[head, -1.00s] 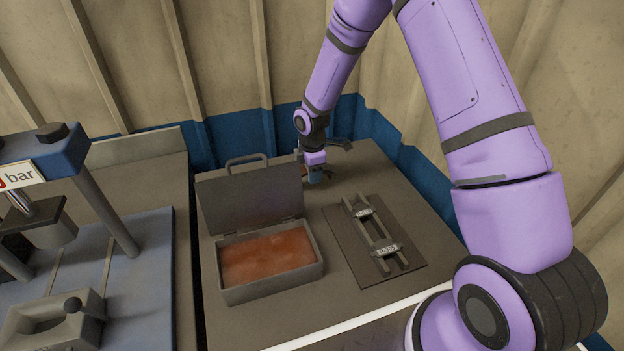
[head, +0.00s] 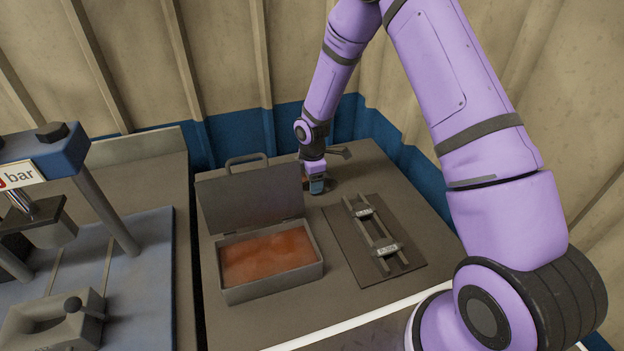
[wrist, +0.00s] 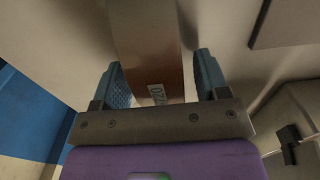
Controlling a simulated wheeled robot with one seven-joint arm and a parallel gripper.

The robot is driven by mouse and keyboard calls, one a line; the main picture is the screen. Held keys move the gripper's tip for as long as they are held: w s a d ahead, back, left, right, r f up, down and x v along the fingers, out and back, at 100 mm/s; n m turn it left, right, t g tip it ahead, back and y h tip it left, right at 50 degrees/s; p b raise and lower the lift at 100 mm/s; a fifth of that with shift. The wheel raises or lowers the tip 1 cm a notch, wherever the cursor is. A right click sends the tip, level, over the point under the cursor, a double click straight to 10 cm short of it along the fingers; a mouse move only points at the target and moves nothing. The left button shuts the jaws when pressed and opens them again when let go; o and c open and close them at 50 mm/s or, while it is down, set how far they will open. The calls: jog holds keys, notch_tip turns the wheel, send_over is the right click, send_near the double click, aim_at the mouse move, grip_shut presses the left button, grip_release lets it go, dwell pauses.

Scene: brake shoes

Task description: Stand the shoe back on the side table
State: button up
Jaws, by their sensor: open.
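The shoe (wrist: 147,45) shows in the wrist view as a brown, curved piece with a grey edge and a small white printed label at its near end. My gripper (wrist: 160,63) is open, with one blue finger on each side of the shoe and a visible gap on both sides. In the head view my gripper (head: 316,186) is low over the back of the side table (head: 410,175), behind the mat with rails. There the shoe is mostly hidden by the gripper, and I cannot tell how it rests.
An open metal box (head: 272,289) with orange-red contents stands left of centre, its lid raised. A dark mat (head: 415,260) carries two rails with labelled crosspieces. A blue-framed press (head: 60,155) stands at the far left. Ribbed walls close in the back and right.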

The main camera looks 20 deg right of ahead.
jog(key=s+d+r+m+t, duration=0.1)
jog(key=s+r+m, duration=0.15)
jog(key=r, duration=1.05)
jog(key=s+d+r+m, duration=0.2)
jog(key=s+r, duration=0.1)
jog(key=r, duration=1)
jog(key=s+d+r+m+t, duration=0.3)
jog(key=s+r+m, duration=0.5)
jog(key=s+r, duration=0.8)
jog(key=s+r+m+t, duration=0.1)
jog(key=s+m, duration=0.4)
jog(key=s, duration=0.8)
jog(key=shift+s+d, duration=0.3)
jog(key=shift+d, duration=0.15)
jog(key=shift+m, duration=0.25)
